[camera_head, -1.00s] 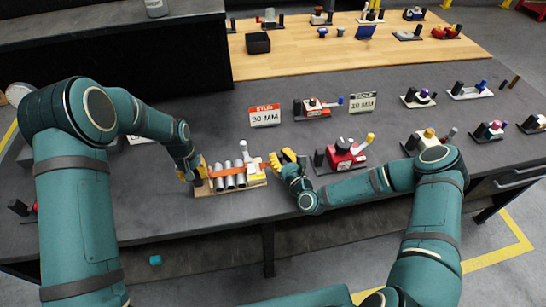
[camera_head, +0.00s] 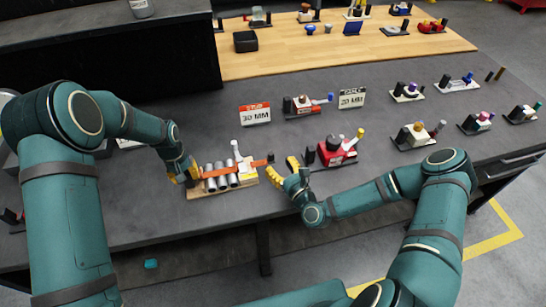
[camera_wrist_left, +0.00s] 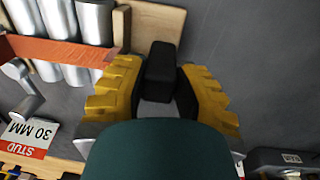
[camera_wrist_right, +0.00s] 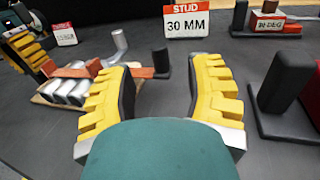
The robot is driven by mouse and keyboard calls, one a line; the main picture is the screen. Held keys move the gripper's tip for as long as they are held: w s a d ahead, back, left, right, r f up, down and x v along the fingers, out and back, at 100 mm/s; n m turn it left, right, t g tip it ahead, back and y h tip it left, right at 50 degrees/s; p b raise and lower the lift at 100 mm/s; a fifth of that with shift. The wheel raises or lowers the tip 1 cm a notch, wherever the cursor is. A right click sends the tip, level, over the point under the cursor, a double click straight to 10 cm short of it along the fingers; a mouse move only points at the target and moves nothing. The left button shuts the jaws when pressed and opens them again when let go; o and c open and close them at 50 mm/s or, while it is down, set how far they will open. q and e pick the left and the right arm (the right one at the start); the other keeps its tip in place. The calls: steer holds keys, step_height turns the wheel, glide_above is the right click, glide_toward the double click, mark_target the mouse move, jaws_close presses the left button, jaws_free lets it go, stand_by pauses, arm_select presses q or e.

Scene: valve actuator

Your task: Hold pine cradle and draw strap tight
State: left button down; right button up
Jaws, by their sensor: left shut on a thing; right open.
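The pine cradle (camera_head: 208,189) lies on the dark bench and carries several silver cylinders (camera_head: 220,176). An orange strap (camera_head: 240,166) runs across the cylinders and past the cradle's right end to a dark tab (camera_head: 270,157). My left gripper (camera_head: 186,178) is at the cradle's left end; in the left wrist view its yellow fingers (camera_wrist_left: 160,85) are shut on a dark block by the pine board (camera_wrist_left: 155,25). My right gripper (camera_head: 297,172) is open and empty, right of the tab. In the right wrist view the tab (camera_wrist_right: 161,62) shows beyond its spread fingers (camera_wrist_right: 160,85), apart from them.
A red clamp fixture (camera_head: 335,152) stands close to the right of my right gripper. A red-topped 30 MM sign (camera_head: 255,114) stands behind. The bench in front of the cradle is clear.

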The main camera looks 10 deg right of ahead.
steer(key=v, duration=0.6)
arm_select(q)
steer(key=c, duration=0.7)
jaws_free()
steer(key=shift+r, duration=0.1)
